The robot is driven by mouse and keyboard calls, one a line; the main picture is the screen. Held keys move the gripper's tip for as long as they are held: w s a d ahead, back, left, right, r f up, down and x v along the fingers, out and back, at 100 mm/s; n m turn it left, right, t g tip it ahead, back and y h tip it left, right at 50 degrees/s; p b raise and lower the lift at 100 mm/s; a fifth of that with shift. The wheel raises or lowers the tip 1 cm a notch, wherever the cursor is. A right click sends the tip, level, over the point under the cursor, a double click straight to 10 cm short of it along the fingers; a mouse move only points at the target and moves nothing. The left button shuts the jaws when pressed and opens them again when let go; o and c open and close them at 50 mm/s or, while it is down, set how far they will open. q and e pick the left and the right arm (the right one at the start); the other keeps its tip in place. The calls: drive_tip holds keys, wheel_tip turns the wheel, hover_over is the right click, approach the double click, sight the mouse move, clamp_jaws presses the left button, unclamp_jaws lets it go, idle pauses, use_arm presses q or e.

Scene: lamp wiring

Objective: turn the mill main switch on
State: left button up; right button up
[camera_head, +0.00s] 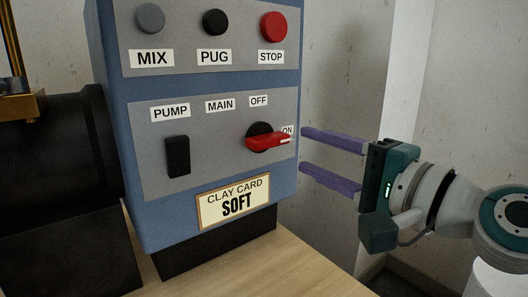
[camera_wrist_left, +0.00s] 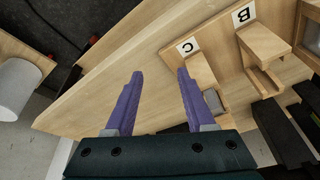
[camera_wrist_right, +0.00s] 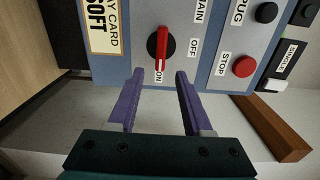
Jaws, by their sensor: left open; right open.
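The main switch (camera_head: 267,141) is a red rotary handle on a black round base, on the lower grey plate of a blue control box (camera_head: 285,82). Its handle lies nearly level, with its tip at the ON label. The right wrist view also shows the red handle (camera_wrist_right: 163,46), its tip by ON. My right gripper (camera_head: 302,151) is open and empty, just right of the handle, its purple fingers pointing at the box. The fingers look apart from the handle. My left gripper (camera_wrist_left: 160,74) is open and empty over a wooden surface.
MIX (camera_head: 150,18), PUG (camera_head: 215,22) and STOP (camera_head: 273,27) buttons sit above the switch. A black PUMP rocker (camera_head: 177,157) is left of it. A CLAY CARD sign (camera_head: 234,201) is below. Wooden holders labelled C (camera_wrist_left: 204,78) and B (camera_wrist_left: 258,55) stand near my left gripper.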

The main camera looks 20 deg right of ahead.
use_arm(q)
drive_tip(key=shift+f, duration=0.1)
use_arm(e)
drive_tip(key=v, duration=0.3)
drive_tip(key=shift+s+d, duration=0.1)
drive_tip(key=shift+s, duration=0.05)
use_arm(q)
drive_tip(key=shift+d, duration=0.15)
use_arm(e)
drive_tip(key=shift+r, duration=0.1)
drive_tip(key=s+a+r+n+g+p, duration=0.8)
drive_tip(key=s+n+p, duration=0.25)
drive_tip(key=p, duration=0.75)
drive_tip(key=s+d+r+n+g+h+p, duration=0.3)
drive_tip(key=s+r+p, duration=0.35)
drive_tip(key=p, duration=0.25)
drive_tip(key=s+d+r+n+g+h+p, duration=0.25)
drive_tip(key=s+r+p, duration=0.25)
drive_tip(key=s+p, duration=0.25)
use_arm(q)
wheel_tip(320, 180, up, 72)
drive_tip(key=p, duration=3.6)
drive_tip(key=shift+f+p, duration=0.25)
drive_tip(key=shift+p, duration=0.1)
use_arm(e)
wheel_tip(320, 180, up, 36)
drive_tip(key=shift+d, duration=0.4)
